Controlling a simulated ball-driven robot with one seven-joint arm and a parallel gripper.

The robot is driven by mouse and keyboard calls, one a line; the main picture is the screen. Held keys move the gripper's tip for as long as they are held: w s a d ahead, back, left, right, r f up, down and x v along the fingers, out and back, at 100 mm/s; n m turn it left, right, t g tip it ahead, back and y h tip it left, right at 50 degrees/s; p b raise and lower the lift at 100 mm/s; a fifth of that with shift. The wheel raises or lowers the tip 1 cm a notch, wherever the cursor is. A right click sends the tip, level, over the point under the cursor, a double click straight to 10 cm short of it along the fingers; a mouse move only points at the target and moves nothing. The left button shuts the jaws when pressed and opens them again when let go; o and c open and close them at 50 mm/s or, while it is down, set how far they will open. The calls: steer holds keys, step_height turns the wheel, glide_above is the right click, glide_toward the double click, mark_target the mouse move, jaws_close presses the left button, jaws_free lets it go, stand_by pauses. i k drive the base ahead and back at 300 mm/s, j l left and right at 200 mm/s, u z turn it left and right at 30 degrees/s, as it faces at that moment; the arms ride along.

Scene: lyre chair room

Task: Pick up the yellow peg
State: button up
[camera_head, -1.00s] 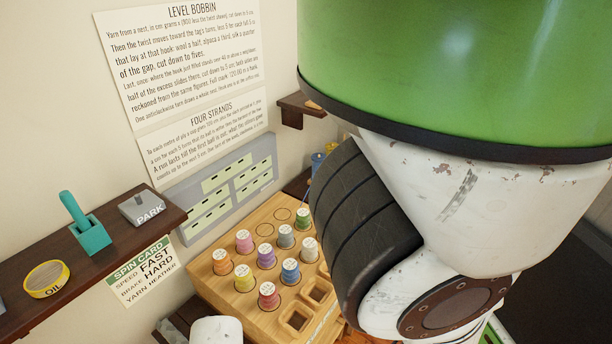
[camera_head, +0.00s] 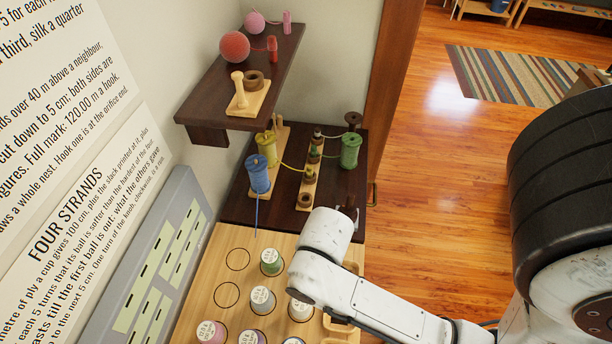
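No piece that I can name for certain as the yellow peg shows. A yellow spool (camera_head: 266,148) stands on a light wooden base on the dark lower shelf, behind a blue spool (camera_head: 258,174). A pale wooden peg (camera_head: 238,90) stands upright on a small wooden block on the upper shelf. My white arm reaches in from the lower right over the right side of the bobbin board (camera_head: 208,284). Its foremost visible part is a rounded white joint. My gripper's fingers do not show, and the joint hides part of the board and shelf.
A green spool (camera_head: 350,151) and a narrow wooden strip (camera_head: 311,175) with small pieces stand on the lower shelf (camera_head: 285,210). Several labelled bobbins sit in the board. The upper shelf (camera_head: 268,60) holds a red ball (camera_head: 235,46). Open floor (camera_head: 440,180) lies right.

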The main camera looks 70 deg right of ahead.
mark_target(309, 170)
steer(key=j+z, duration=0.15)
steer(key=z, duration=0.95)
steer(key=u, duration=2.6)
steer(key=z, duration=2.6)
